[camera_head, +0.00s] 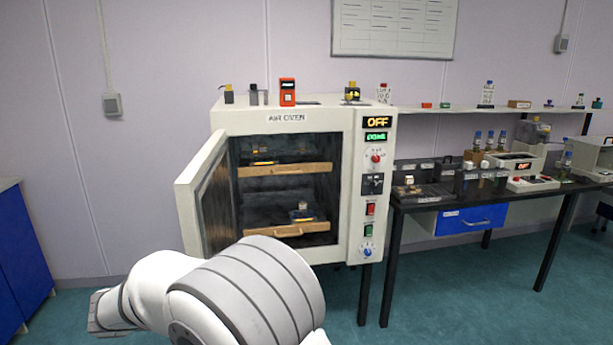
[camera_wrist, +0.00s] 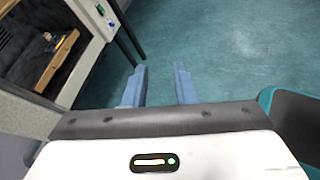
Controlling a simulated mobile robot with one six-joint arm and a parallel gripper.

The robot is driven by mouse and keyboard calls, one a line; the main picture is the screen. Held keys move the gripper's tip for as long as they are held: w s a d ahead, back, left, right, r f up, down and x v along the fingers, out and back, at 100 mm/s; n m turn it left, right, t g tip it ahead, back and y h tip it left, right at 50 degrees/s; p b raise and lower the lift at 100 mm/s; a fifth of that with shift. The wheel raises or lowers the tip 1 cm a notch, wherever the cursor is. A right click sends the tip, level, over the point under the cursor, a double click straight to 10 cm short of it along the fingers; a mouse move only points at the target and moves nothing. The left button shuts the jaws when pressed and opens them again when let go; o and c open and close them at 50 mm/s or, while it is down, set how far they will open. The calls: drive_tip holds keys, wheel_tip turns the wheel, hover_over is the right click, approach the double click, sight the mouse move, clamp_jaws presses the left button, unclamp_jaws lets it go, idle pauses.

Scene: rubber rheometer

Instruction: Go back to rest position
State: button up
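My gripper (camera_wrist: 159,88) shows in the wrist view with its two blue-grey fingers apart and nothing between them. It is over the teal floor, with the oven at the upper left of that view. In the head view my white arm crosses the lower left in front of the oven, and the gripper fingers cannot be made out there. The air oven (camera_head: 228,119) has its door (camera_head: 190,200) swung open to the left. Its displays read OFF and DONE. Inside are an upper wooden-fronted shelf (camera_head: 285,170) and a lower one (camera_head: 285,229) with a small item on it.
Several small items, including a red device (camera_head: 287,92), stand on the oven top. A black lab bench (camera_head: 430,207) with bottles, instruments and a blue drawer (camera_head: 470,219) is to the right. A blue cabinet (camera_head: 25,250) is at the far left. The floor (camera_head: 440,290) in front is clear.

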drive_tip(key=s+d+r+m+g+y+p, duration=0.1)
drive_tip(key=s+d+r+m+g+y, duration=0.2)
drive_tip(key=d, duration=0.7)
drive_tip(key=s+d+r+m+g+p, duration=0.1)
drive_tip(key=d+r+m+g+p, duration=0.15)
drive_tip(key=d+m, duration=0.55)
drive_tip(key=s+d+r+m+y+p, duration=0.1)
drive_tip(key=s+d+m+y+p, duration=0.2)
drive_tip(key=s+d+m+y, duration=0.4)
drive_tip(key=s+d+m, duration=0.4)
drive_tip(key=s+d, duration=0.2)
drive_tip(key=shift+d+r+m+y, duration=0.15)
drive_tip(key=shift+r+m+y, duration=0.15)
